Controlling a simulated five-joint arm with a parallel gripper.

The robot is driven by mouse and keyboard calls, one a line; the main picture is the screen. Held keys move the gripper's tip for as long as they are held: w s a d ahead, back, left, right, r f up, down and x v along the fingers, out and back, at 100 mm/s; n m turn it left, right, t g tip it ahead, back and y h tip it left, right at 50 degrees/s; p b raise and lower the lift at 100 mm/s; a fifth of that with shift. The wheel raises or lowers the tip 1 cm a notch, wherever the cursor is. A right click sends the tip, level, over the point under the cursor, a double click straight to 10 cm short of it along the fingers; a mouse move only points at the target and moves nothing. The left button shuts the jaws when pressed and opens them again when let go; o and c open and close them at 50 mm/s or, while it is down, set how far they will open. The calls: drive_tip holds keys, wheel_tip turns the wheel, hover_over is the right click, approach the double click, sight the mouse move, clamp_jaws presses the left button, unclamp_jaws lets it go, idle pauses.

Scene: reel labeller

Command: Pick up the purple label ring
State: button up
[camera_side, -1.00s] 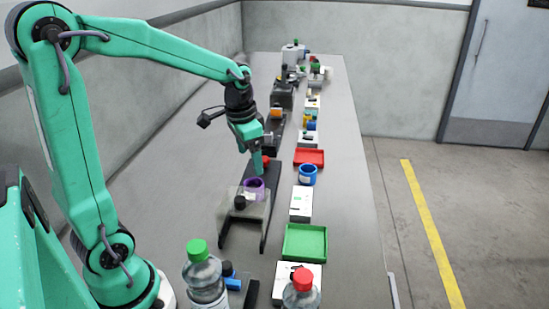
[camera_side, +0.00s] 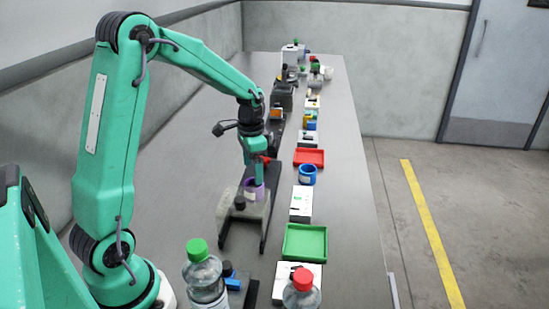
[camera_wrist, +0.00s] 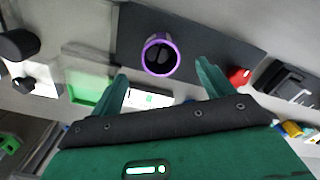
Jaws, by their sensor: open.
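The purple label ring (camera_side: 253,192) sits on the dark and grey labeller fixture (camera_side: 244,212) on the table, in the side view. In the wrist view the ring (camera_wrist: 161,39) is seen from above with its dark inside showing, beyond and between my fingertips. My gripper (camera_side: 259,181) is open and just above or at the ring in the side view; whether the fingers touch it I cannot tell. In the wrist view the two green fingers of my gripper (camera_wrist: 161,70) are spread apart with nothing between them.
A blue ring (camera_side: 307,175) stands right of the fixture, near a red tray (camera_side: 309,155) and a green tray (camera_side: 287,241). A white box (camera_side: 300,204) lies between. Bottles with green (camera_side: 197,249) and red caps (camera_side: 303,279) stand in front. More devices line the table behind.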

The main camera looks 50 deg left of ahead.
sight(254, 185)
drive_tip(key=shift+f, duration=0.85)
drive_tip(key=shift+f, duration=2.6)
drive_tip(key=c, duration=1.1)
